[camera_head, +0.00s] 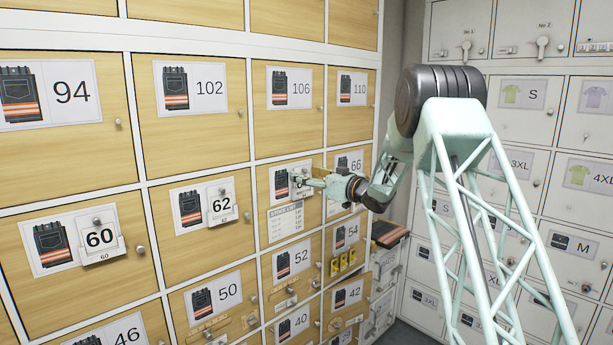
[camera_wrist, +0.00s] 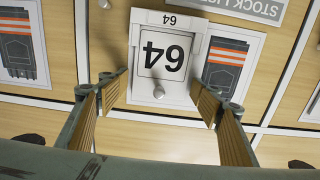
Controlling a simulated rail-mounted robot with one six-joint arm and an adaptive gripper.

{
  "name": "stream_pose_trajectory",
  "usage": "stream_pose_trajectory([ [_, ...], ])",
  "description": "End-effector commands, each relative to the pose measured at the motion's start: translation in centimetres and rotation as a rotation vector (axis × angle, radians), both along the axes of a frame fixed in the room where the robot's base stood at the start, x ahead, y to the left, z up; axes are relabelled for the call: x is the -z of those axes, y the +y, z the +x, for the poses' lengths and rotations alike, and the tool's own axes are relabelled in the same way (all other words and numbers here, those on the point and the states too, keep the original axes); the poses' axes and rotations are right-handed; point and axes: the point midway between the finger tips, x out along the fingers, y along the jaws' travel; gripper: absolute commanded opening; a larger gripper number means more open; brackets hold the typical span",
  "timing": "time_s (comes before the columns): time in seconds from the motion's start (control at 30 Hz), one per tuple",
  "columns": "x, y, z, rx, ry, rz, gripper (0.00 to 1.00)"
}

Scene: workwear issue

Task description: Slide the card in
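A white card with a large 64 (camera_wrist: 166,57) shows upside down in the wrist view. It sits at a white holder (camera_wrist: 168,19) marked with a small 64, on a wooden locker door. A round grey knob (camera_wrist: 158,93) is at the card's edge away from the small label. I cannot tell how deep the card sits. My gripper (camera_wrist: 165,88) is open, with one ribbed finger on each side of the card and gaps between. In the head view my gripper (camera_head: 299,181) is at the door above a stock list, and the card is mostly hidden there.
Doors to the left carry similar cards, 62 (camera_head: 221,205) and 60 (camera_head: 99,238), with knobs. A printed stock list (camera_head: 286,221) is just below my gripper. Door knobs stick out nearby. Grey lockers (camera_head: 500,215) stand at the right.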

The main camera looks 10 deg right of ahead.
Motion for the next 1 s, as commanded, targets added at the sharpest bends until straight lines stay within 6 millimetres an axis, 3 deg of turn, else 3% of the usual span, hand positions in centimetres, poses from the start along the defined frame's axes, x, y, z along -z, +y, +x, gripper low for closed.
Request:
stream_pose_trajectory([
  [0.57, 0.0, -0.4, -0.5, 0.0, 0.001, 0.001, 0.65],
  [1.0, 0.0, -3.1, -4.6, 0.002, 0.001, -0.001, 0.65],
])
